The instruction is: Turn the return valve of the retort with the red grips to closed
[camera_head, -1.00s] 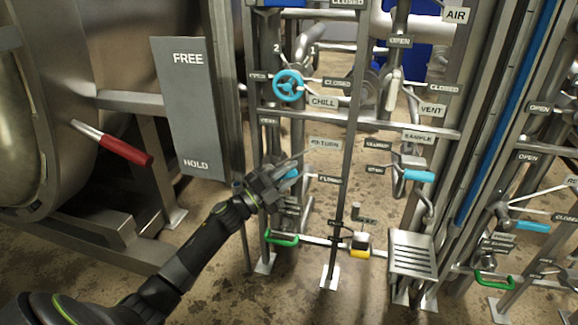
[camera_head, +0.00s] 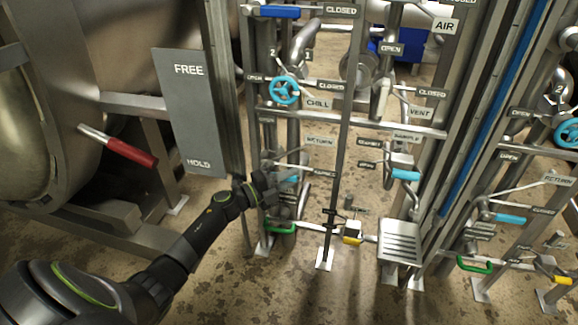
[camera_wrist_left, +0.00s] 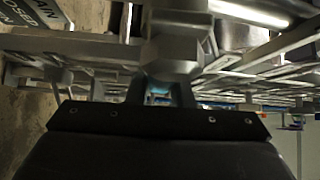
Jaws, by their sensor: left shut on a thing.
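The retort's lever with a red grip (camera_head: 130,152) is at the left in the head view. On the pipe rack beside it, the return valve has a light blue handle (camera_head: 290,178), below the RETURN label (camera_head: 321,141) and left of a CLOSED label (camera_head: 325,173). My left gripper (camera_head: 270,188) is at this handle and shut on it, hiding part of it. In the left wrist view a bit of light blue (camera_wrist_left: 158,98) shows between the fingers. The handle's exact angle is hard to tell. My right gripper is not in view.
A FREE/HOLD plate (camera_head: 188,115) stands left of the rack. A blue chill wheel (camera_head: 285,90) is above my gripper and a green handle (camera_head: 281,229) just below. A grey step (camera_head: 400,242) and a second rack with a light blue handle (camera_head: 510,218) are to the right.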

